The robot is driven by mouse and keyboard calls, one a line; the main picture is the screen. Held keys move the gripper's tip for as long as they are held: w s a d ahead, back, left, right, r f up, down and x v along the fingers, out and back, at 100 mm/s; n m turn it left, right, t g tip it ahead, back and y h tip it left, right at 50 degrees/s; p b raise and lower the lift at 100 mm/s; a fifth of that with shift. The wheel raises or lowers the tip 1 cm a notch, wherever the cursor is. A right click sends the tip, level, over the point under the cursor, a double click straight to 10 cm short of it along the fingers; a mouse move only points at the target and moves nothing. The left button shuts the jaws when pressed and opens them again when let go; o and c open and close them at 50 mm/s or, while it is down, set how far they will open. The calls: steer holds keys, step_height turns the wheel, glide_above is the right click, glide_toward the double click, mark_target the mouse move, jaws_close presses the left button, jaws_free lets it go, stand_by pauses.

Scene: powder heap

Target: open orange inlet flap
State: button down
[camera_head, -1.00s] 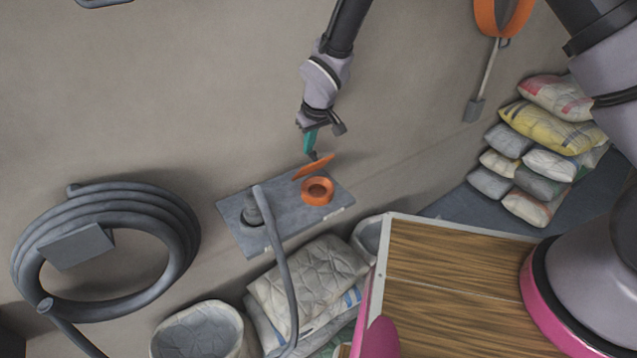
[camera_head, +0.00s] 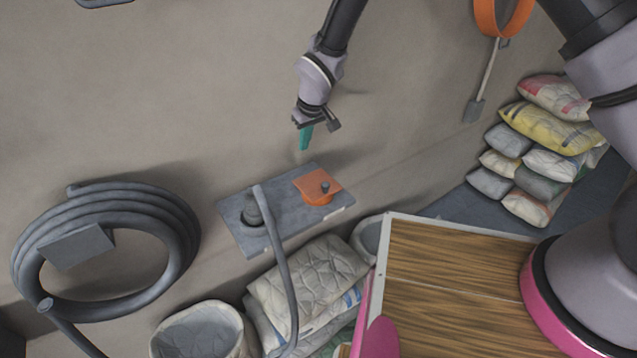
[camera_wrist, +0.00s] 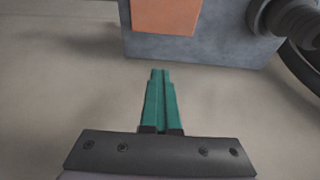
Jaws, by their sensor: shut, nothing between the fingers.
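The orange inlet flap (camera_head: 316,182) lies flat over its round orange inlet (camera_head: 318,199) on a grey wall plate, with a dark knob (camera_head: 325,187) on it. In the wrist view the flap (camera_wrist: 167,16) shows at the top, partly cut off by the frame. My gripper (camera_head: 304,148) is up and left of the flap in the head view, apart from it. Its teal fingers (camera_wrist: 161,75) are shut together with nothing between them, just short of the grey plate in the wrist view.
The grey plate (camera_head: 284,222) also carries a dark fitting (camera_head: 252,211) with a hose. A coiled hose (camera_head: 150,205) hangs at left. Bags (camera_head: 305,275) and a bin lie below; more bags (camera_head: 548,125) are stacked at right. The wall around my gripper is bare.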

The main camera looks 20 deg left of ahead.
steer(key=shift+a, duration=0.1)
steer(key=shift+w+a+f, duration=0.2)
steer(key=shift+w+a, duration=0.45)
steer(key=shift+a, duration=0.05)
steer(key=shift+a, duration=0.1)
steer(key=shift+w+a+f, duration=0.3)
steer(key=shift+w+a, duration=0.25)
stand_by(0.4)
steer(key=shift+w+a+f, duration=0.25)
steer(key=shift+w+a, duration=0.05)
steer(key=shift+a, duration=0.05)
